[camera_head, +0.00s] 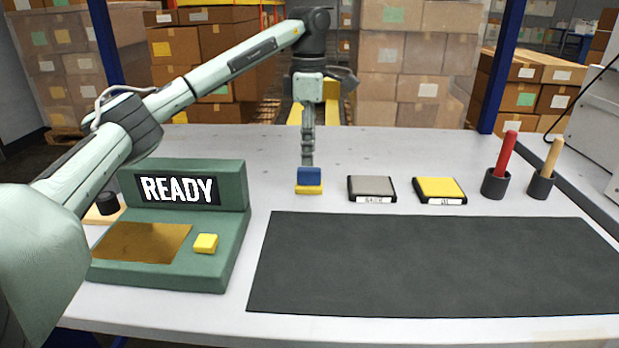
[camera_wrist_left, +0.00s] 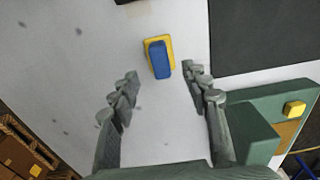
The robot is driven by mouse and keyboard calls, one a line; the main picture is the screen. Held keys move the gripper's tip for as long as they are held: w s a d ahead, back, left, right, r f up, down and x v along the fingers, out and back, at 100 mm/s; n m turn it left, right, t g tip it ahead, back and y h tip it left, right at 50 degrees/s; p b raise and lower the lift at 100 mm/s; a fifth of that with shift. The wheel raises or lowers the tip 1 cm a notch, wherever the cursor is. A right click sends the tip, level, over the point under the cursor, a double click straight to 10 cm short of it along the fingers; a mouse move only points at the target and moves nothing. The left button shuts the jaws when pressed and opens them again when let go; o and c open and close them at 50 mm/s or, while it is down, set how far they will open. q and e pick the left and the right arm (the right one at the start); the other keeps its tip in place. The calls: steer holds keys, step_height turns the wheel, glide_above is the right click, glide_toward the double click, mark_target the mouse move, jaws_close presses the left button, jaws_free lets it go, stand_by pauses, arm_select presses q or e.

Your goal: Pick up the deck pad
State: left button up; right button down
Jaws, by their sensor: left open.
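The deck pad appears to be the small block with a blue top and yellow base (camera_head: 309,180) on the white table, left of the grey pad. My left gripper (camera_head: 307,158) points down just behind and above it in the head view. In the left wrist view the block (camera_wrist_left: 159,60) lies ahead of and between the two spread fingers of the gripper (camera_wrist_left: 159,75). The fingers are open and I see no contact with the block. My right gripper is not in view.
A grey pad (camera_head: 371,187) and a yellow pad (camera_head: 440,189) in black trays stand to the right. Beyond are a red-handled tool (camera_head: 507,150) and a tan-handled tool (camera_head: 552,158) in dark cups. A dark mat (camera_head: 430,265) lies in front. A green READY console (camera_head: 225,240) stands left.

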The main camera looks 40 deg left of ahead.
mark_target(309, 169)
arm_select(q)
step_height(309, 169, down, 6)
steer(key=shift+f, duration=0.1)
jaws_close()
stand_by(0.5)
